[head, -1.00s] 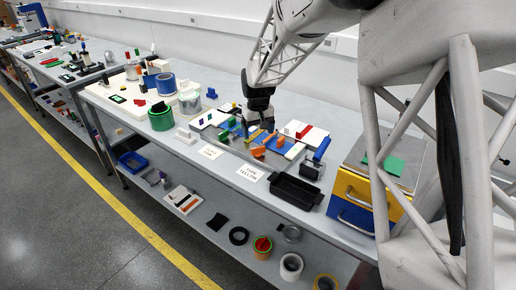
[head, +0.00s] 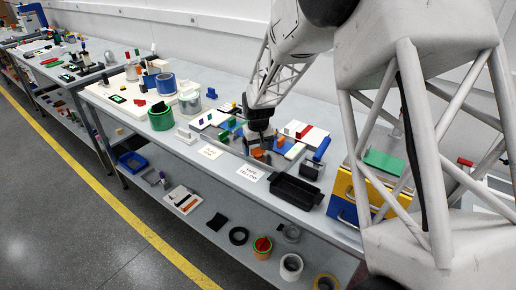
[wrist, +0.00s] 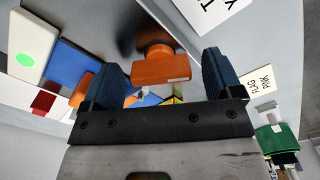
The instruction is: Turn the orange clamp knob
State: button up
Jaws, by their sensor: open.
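The orange clamp knob (wrist: 160,66) shows in the wrist view as a blocky bar with a rounded part behind it. It lies between the two dark blue fingers of my gripper (wrist: 163,76), with a gap on each side. My gripper is open and no finger visibly touches the knob. In the head view my gripper (head: 260,144) is low over the front of the workpiece area. The orange knob (head: 259,154) shows only partly there, just below the fingers.
A second orange piece (head: 279,142) stands close to the right of my gripper. A black tray (head: 296,191) and a blue-handled tool (head: 318,155) lie further right. White labels (head: 252,173) lie at the table's front. Green and blue tape rolls (head: 160,117) stand left.

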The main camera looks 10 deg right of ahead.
jog(key=c, duration=0.9)
